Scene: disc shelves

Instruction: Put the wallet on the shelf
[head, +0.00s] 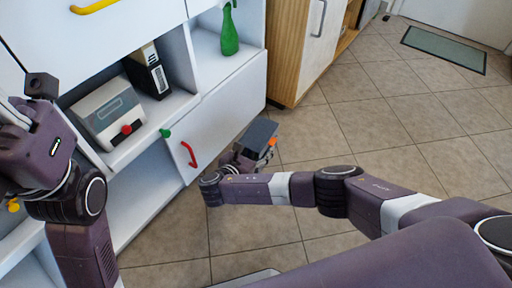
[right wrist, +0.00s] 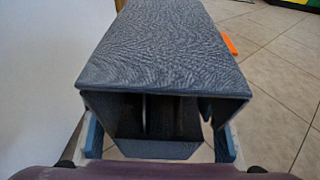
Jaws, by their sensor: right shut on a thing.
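The wallet (head: 261,133) is a dark blue-grey folded piece, held low in front of the white shelf unit's right-hand front. In the right wrist view the wallet (right wrist: 165,50) fills the middle, its open folded end facing the camera. My right gripper (head: 243,160) is shut on it, with a blue-padded finger at each side in the right wrist view (right wrist: 157,142). The white shelf (head: 207,80) has open compartments above and at lower left. My left gripper (head: 18,112) is at the left edge, partly cut off; its opening is unclear.
A grey-white device (head: 108,110) with a red knob and a black-and-white box (head: 148,70) stand in one compartment. A green spray bottle (head: 229,35) stands in another. The lower-left compartment (head: 145,195) looks empty. A wooden cabinet (head: 290,45) stands behind; tiled floor (head: 370,110) is open at right.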

